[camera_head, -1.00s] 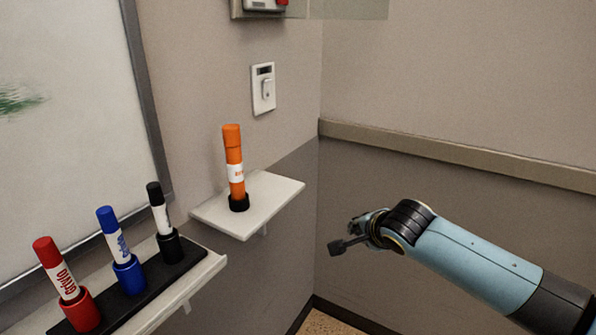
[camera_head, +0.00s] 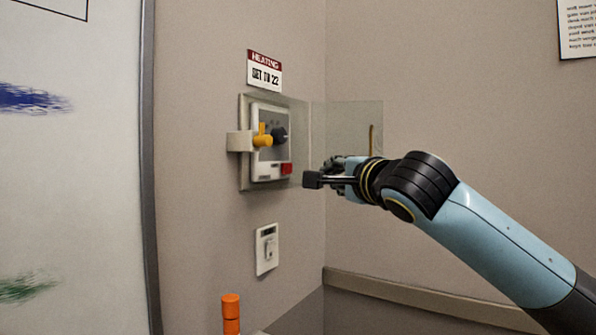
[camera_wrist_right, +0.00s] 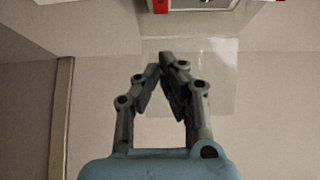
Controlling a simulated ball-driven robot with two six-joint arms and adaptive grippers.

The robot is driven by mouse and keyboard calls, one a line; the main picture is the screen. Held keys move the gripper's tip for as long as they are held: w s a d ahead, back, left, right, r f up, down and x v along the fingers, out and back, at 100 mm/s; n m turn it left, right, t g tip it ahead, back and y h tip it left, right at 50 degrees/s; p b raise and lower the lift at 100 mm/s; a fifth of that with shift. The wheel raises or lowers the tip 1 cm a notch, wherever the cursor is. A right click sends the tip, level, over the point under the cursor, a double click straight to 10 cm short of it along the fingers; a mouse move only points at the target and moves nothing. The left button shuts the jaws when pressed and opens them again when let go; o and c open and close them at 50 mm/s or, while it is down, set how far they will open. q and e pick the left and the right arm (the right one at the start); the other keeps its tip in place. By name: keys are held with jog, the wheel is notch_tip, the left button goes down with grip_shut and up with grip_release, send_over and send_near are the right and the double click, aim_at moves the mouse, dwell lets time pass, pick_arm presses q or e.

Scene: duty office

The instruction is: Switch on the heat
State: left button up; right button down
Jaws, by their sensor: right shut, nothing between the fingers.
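The heating control unit (camera_head: 268,145) is on the wall left of the corner, below a sign reading "HEATING SET TO 22" (camera_head: 264,71). It carries a yellow handle (camera_head: 263,138), a dark round knob (camera_head: 279,133) and a red button or rocker (camera_head: 286,168). Its clear cover (camera_head: 345,140) stands swung open to the right. My right gripper (camera_head: 314,180) is shut and empty, just right of the unit's lower part and apart from it. In the right wrist view the closed fingertips (camera_wrist_right: 163,62) show below the red part (camera_wrist_right: 161,4) at the top edge. My left gripper is out of view.
A white wall switch (camera_head: 266,249) is below the unit. An orange marker (camera_head: 231,312) stands at the bottom edge. A whiteboard (camera_head: 75,180) is at the left. The clear cover sticks out behind my right gripper.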

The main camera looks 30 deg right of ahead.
jog(key=p, duration=0.3)
send_near(291, 170)
jog(key=w+d, duration=0.1)
jog(key=d, duration=0.3)
jog(key=w+a, duration=0.1)
jog(key=w, duration=0.1)
jog(key=w+a+p, duration=0.1)
jog(key=shift+w+a, duration=0.2)
jog(key=shift+w, duration=0.2)
